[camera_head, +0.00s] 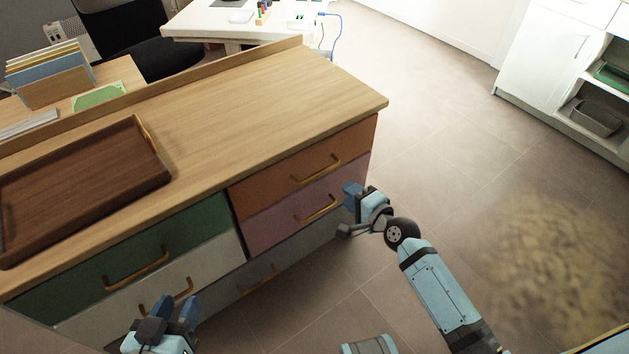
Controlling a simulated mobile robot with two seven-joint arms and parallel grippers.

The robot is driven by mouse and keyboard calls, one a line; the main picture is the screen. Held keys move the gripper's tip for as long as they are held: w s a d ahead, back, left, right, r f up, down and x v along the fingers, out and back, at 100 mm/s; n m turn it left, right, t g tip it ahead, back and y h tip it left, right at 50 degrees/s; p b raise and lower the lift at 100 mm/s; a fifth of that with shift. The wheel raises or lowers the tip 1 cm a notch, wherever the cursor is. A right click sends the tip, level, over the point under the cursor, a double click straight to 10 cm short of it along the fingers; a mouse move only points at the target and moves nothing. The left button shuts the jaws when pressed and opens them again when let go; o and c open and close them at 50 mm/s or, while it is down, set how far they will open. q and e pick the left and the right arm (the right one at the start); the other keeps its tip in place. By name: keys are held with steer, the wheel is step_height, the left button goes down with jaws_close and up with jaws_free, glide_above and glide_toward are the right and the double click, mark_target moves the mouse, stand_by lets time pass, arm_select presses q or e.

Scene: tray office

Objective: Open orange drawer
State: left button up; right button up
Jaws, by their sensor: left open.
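The orange drawer (270,176) is the upper right drawer of the wooden-topped cabinet; its front looks flush with the cabinet. Its brass bar handle (317,171) shows in full. My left gripper (177,308) is open at the bottom left, by the front of the white drawer, well left of and below the orange drawer. My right gripper (352,200) is at the cabinet's right end, right of the pink drawer's handle and below right of the orange handle. It is apart from the orange handle, and its finger gap is not clear.
Other drawers are pink (285,222), green (130,262), white (205,265) and grey (290,265), with brass handles. A brown tray (155,175) lies on the cabinet top (270,105). The floor (440,150) to the right is clear. White shelving (545,75) stands at the far right.

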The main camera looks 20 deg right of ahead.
mark_target(322, 173)
arm_select(q)
step_height(322, 173, up, 6)
steer(key=w+d+t+h+b, duration=0.1)
steer(key=d+t+h+b, duration=0.1)
steer(key=b, duration=0.1)
steer(key=shift+d+t, duration=0.3)
steer(key=shift+t, duration=0.1)
arm_select(e)
steer(key=shift+x, duration=6.45)
arm_select(q)
steer(key=shift+w+r, duration=0.1)
arm_select(e)
jaws_close()
